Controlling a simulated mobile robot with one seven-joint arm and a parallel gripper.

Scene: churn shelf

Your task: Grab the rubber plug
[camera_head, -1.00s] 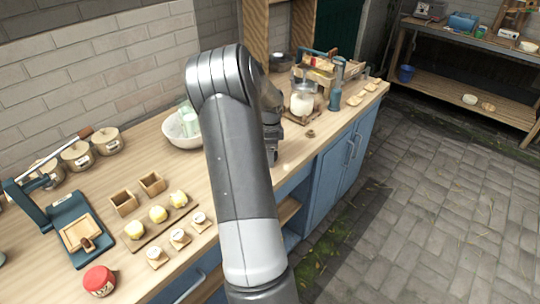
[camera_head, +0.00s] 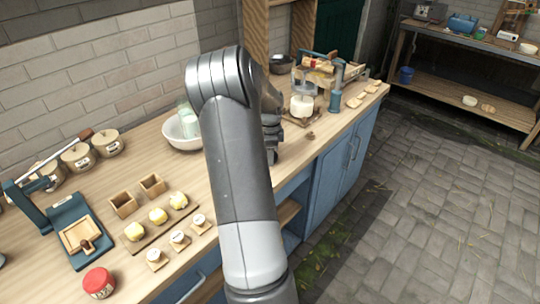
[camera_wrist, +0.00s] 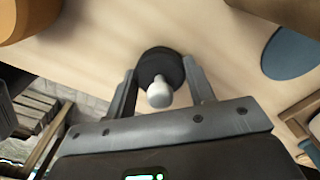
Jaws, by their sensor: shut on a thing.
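In the wrist view, a dark round plug (camera_wrist: 158,63) with a pale grey rounded knob sits between the fingers of my gripper (camera_wrist: 160,88). The fingers touch its sides, and my gripper is shut on it. A pale wooden surface shows behind it; I cannot tell the gap between plug and surface. In the head view, my arm hides most of my gripper (camera_head: 272,150), which is over the front part of the counter, and the plug cannot be made out there.
The wooden counter (camera_head: 120,180) holds a white bowl (camera_head: 182,132), a glass jar (camera_head: 303,104), a blue upright tool (camera_head: 336,88), small wooden boxes and a red-lidded jar (camera_head: 99,282). Blue cabinets (camera_head: 330,185) stand below. The paved floor (camera_head: 440,190) to the right is mostly clear.

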